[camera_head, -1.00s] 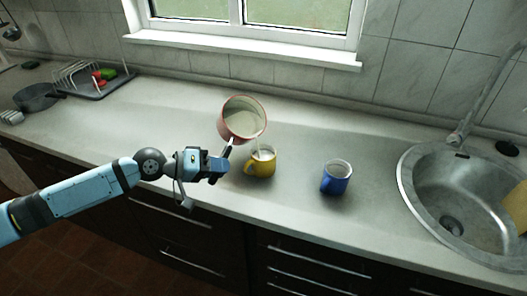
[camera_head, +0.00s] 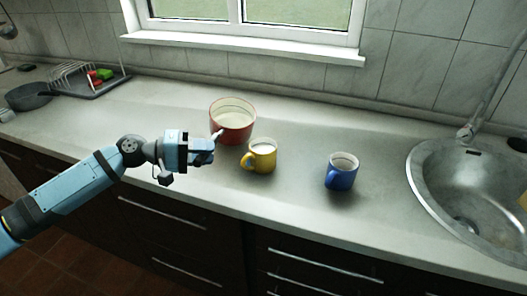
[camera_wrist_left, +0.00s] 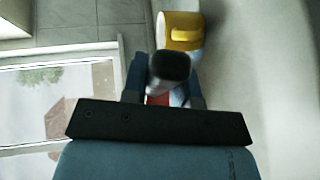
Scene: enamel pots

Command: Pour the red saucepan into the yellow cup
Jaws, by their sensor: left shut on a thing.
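The red saucepan (camera_head: 233,131) is near upright behind and left of the yellow cup, with white liquid inside. I cannot tell whether its base touches the counter. My left gripper (camera_head: 213,146) is shut on its handle (camera_wrist_left: 170,70). The yellow cup (camera_head: 263,157) stands upright on the counter with white liquid near its rim and its handle toward the left. In the left wrist view the cup (camera_wrist_left: 180,30) shows at the top, beyond the dark handle end. Only a sliver of red saucepan (camera_wrist_left: 158,99) shows there. My right gripper is not in view.
A blue cup (camera_head: 341,172) with a pale inside stands right of the yellow cup. A steel sink (camera_head: 432,185) is at the right. A dish rack (camera_head: 78,75) and a dark pan (camera_head: 28,97) are at the far left. The counter behind the cups is clear.

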